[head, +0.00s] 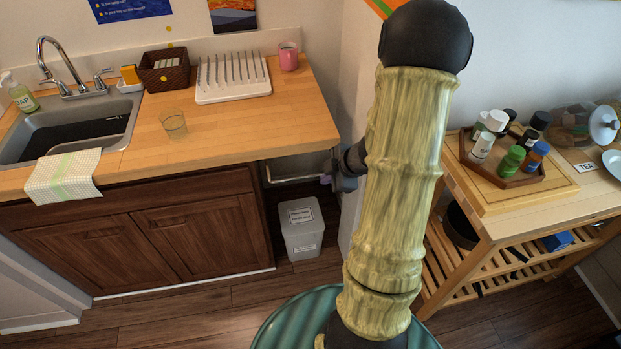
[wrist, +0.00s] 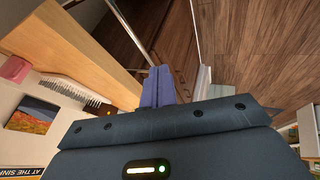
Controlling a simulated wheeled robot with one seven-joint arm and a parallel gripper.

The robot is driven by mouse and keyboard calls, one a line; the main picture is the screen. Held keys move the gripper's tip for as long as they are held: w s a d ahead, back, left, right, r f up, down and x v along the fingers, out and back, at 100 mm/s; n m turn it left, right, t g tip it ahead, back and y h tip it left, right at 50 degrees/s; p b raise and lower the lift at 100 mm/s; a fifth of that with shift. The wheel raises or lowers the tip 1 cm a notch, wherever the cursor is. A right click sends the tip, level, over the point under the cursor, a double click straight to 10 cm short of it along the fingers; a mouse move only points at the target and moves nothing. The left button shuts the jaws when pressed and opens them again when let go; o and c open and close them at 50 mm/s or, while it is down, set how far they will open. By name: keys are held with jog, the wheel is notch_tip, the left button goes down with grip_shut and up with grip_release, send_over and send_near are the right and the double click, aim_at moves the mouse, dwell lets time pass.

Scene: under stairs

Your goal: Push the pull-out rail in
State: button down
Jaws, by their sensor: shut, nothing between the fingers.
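The pull-out rail (head: 292,179) is a thin pale bar under the counter, in the open bay right of the dark cabinet doors. My gripper (head: 326,179) is at the right end of this bar in the head view, its bluish fingers pointing left. Whether the fingertips touch the rail I cannot tell. In the wrist view my gripper (wrist: 158,86) shows two fingers pressed together with nothing between them. My arm covers part of the wall right of the bay in the head view.
A grey lidded bin (head: 301,228) stands on the floor below the rail. The wooden counter (head: 225,130) overhangs the bay and also shows in the wrist view (wrist: 75,45). A wooden trolley (head: 500,238) with bottles stands right of my arm.

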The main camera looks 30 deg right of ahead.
jog(key=w+a+f+b, duration=0.1)
jog(key=w+f, duration=0.8)
jog(key=shift+b, duration=0.35)
